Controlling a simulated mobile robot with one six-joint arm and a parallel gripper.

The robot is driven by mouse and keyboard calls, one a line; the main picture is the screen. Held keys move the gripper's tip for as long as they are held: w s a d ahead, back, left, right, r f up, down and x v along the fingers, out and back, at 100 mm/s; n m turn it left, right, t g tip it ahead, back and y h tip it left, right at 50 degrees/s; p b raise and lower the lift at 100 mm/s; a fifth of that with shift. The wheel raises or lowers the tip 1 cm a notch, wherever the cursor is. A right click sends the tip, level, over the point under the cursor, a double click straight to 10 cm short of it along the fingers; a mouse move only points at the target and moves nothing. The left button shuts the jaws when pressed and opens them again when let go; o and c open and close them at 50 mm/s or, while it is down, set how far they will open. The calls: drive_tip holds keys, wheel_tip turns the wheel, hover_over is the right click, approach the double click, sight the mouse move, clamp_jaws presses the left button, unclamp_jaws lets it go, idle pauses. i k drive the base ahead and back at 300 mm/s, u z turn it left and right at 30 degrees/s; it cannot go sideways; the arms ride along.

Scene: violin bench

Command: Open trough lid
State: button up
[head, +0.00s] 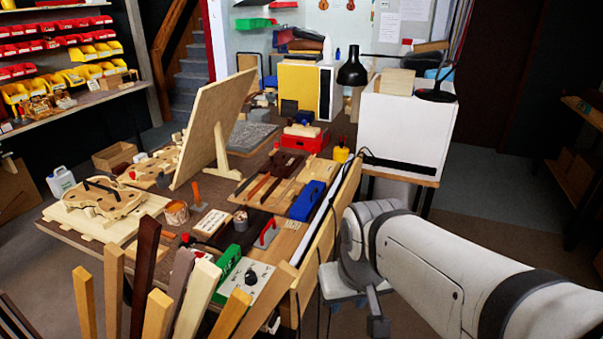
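My arm comes in from the lower right and bends down beside the bench's right edge. The dark end piece below its wrist, seemingly my gripper (378,326), is small and hangs in front of the bench side; its fingers cannot be made out. I cannot pick out a trough or its lid for certain. A long, narrow white and dark strip (326,209) lies along the bench's right edge, beside a long upright wooden board (330,232). A blue box (307,201) lies just left of it. My gripper is apart from these.
The crowded bench (75,234) holds a leaning wooden panel (213,125), a violin body form (100,197) and a red box (305,139). Upright wood strips (146,270) stand in the foreground. Floor at right is clear.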

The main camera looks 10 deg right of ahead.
sight(303, 205)
drive_tip(key=u, duration=0.15)
drive_tip(key=i, duration=0.9)
drive_tip(key=z, duration=0.05)
